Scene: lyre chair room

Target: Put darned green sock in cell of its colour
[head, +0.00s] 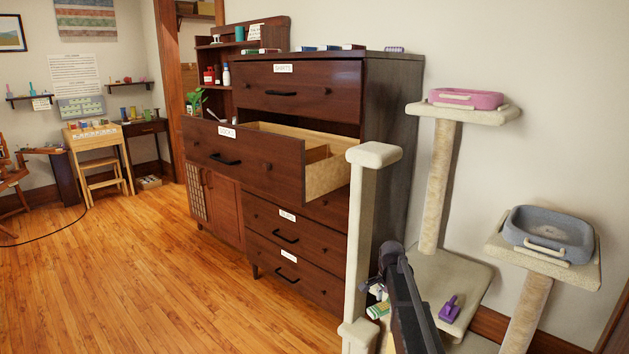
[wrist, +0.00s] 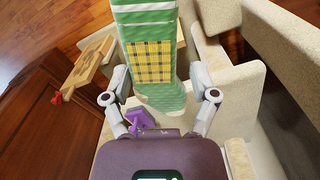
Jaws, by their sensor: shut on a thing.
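The green sock (wrist: 143,15) has white stripes and a yellow plaid darn. In the wrist view it stretches up and away between the fingers of my gripper (wrist: 164,92), which is shut on it. In the head view my gripper (head: 378,288) is low, in front of the cat tree, partly hidden by my dark arm. A small green and white patch beside it may be the sock; I cannot tell. The drawer labelled SOCKS (head: 235,158) is pulled open at the dresser, up and left of my gripper. Pale wooden dividers show inside, but its cells' colours are hidden.
A beige cat tree post (head: 362,230) stands between my gripper and the open drawer. A purple brush (head: 449,309) lies on the cat tree base, with pink (head: 466,98) and grey (head: 548,233) beds on its platforms.

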